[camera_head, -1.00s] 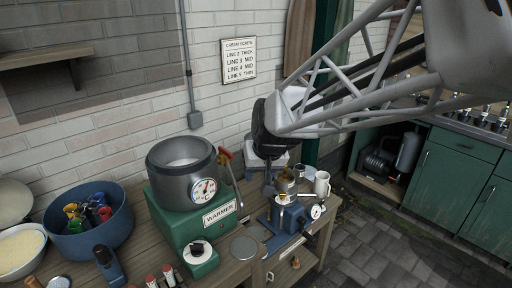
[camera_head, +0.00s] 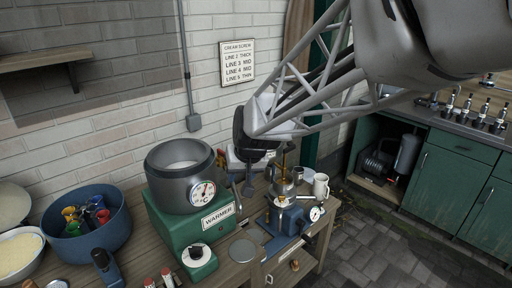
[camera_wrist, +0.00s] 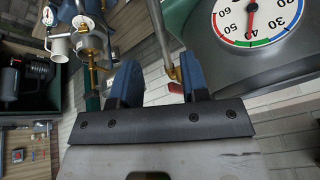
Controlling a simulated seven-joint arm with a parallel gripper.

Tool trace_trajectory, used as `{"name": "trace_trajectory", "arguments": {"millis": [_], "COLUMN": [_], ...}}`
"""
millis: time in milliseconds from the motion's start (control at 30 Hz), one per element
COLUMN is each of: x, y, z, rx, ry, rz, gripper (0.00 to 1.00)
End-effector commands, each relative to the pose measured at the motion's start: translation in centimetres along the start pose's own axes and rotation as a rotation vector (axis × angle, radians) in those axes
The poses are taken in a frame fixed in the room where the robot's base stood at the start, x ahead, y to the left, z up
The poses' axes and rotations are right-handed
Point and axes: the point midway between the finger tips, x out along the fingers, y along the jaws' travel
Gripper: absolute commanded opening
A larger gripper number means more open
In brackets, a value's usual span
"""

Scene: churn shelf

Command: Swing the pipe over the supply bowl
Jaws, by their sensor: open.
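The grey pipe (camera_wrist: 160,32) shows in the wrist view, with a brass end between my blue fingers, nearer the right one. In the head view the pipe (camera_head: 236,188) stands beside the warmer, partly hidden by my wrist. My gripper (camera_wrist: 160,85) is open around the pipe's end; I cannot tell whether a finger touches it. It shows in the head view (camera_head: 248,188) right of the warmer. A metal bowl (camera_wrist: 90,43), seemingly the supply bowl, is left of my fingers in the wrist view; it sits on the blue machine (camera_head: 281,219).
The green warmer (camera_head: 186,225) carries a grey pot (camera_head: 177,187) with a dial, close to my gripper. A blue tub (camera_head: 112,232) with coloured items is at the left. The floor to the right is clear.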

Motion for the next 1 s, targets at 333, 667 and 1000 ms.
{"name": "trace_trajectory", "arguments": {"millis": [333,667,1000], "x": [3.5,6.2,6.9], "y": [0.0,0.0,0.0], "z": [0.1,0.0,0.0], "rx": [0.001,-0.001,0.000], "ry": [-0.004,-0.001,-0.001], "rz": [0.000,0.000,0.000], "gripper": [0.41,0.41,0.41]}}
